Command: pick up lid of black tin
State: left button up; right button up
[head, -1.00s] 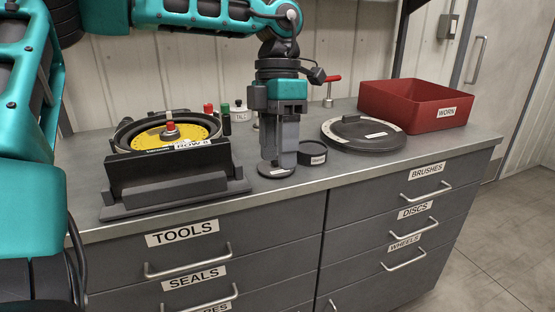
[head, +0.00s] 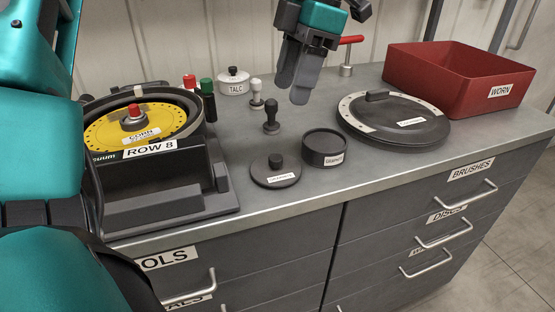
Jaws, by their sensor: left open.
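The round black lid (head: 262,178) with a knob on top lies flat on the counter, with a small white label on it. The black tin (head: 325,158) stands just right of it, apart from it, with its top uncovered and a white label on its front. My left gripper (head: 293,90) is open and empty, in the air above and behind the lid and tin, with its fingers pointing down. My right gripper is not in view.
A black-knobbed tool (head: 271,124) stands behind the lid. A white talc tin (head: 234,85) and red and green pegs stand further back.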

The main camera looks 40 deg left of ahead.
pick_arm(q)
jog(key=b, duration=0.1)
send_over(276, 157)
jog(key=w, duration=0.1)
jog(key=f, duration=0.6)
jog(key=shift+w+d, duration=0.15)
jog(key=shift+w, duration=0.05)
jog(key=x, duration=0.3)
jog(key=b+x, duration=0.1)
jog(key=x, duration=0.1)
jog(key=shift+w+d+f, duration=0.1)
jog(key=shift+d+f, duration=0.2)
jog(key=shift+f, duration=0.4)
grip_shut()
